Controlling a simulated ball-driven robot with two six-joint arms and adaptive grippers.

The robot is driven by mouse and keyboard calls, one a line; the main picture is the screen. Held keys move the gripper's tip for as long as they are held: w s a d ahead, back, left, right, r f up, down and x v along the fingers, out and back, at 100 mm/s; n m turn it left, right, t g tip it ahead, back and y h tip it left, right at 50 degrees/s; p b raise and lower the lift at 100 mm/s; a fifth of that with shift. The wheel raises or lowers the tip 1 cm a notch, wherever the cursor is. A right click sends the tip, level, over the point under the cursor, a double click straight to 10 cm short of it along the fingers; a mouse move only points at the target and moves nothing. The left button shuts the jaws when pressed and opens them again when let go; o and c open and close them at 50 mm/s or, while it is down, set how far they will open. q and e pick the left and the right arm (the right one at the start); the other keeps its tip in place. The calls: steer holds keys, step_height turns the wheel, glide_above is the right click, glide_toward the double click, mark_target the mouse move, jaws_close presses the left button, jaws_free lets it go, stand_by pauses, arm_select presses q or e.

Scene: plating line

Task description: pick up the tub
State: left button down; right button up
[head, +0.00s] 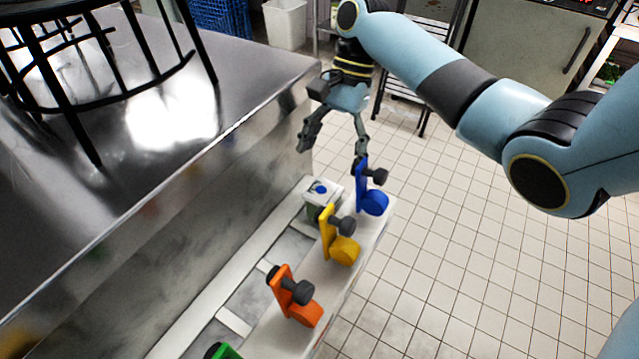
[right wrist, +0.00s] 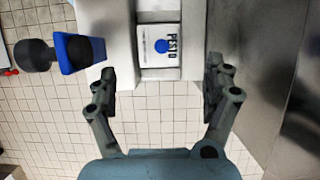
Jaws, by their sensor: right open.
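The tub (head: 322,191) is a small white-lidded container with a blue dot, sitting in the far end slot of the white rail beside the steel counter. In the right wrist view the tub (right wrist: 159,46) shows its lid with the word PESTO and a blue dot, ahead of and between my fingers. My right gripper (head: 332,150) is open and empty, above and beyond the tub, fingers pointing down. It also shows in the right wrist view (right wrist: 160,85), with a wide gap between its fingertips. My left gripper is not in view.
Blue (head: 373,200), yellow (head: 345,248) and orange (head: 303,312) levers with dark knobs stand along the white rail (head: 377,235); a green one is partly visible. The steel counter (head: 150,140) borders the left, with a black wire stand on it. Tiled floor is open at right.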

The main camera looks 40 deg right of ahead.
mark_target(324, 191)
steer(key=shift+a+f, duration=0.3)
steer(key=shift+f, duration=0.35)
steer(key=shift+s+a+f, duration=0.1)
steer(key=shift+f, duration=0.15)
steer(key=b+x, duration=0.1)
steer(key=x, duration=0.3)
steer(key=shift+s+a+f, duration=0.1)
steer(key=shift+s+f, duration=0.15)
steer(key=shift+f, duration=0.05)
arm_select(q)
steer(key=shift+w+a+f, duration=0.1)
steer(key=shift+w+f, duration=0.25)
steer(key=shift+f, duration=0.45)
arm_select(e)
steer(key=shift+c, duration=0.4)
jaws_close()
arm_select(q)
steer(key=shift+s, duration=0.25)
arm_select(e)
steer(key=shift+r, duration=0.1)
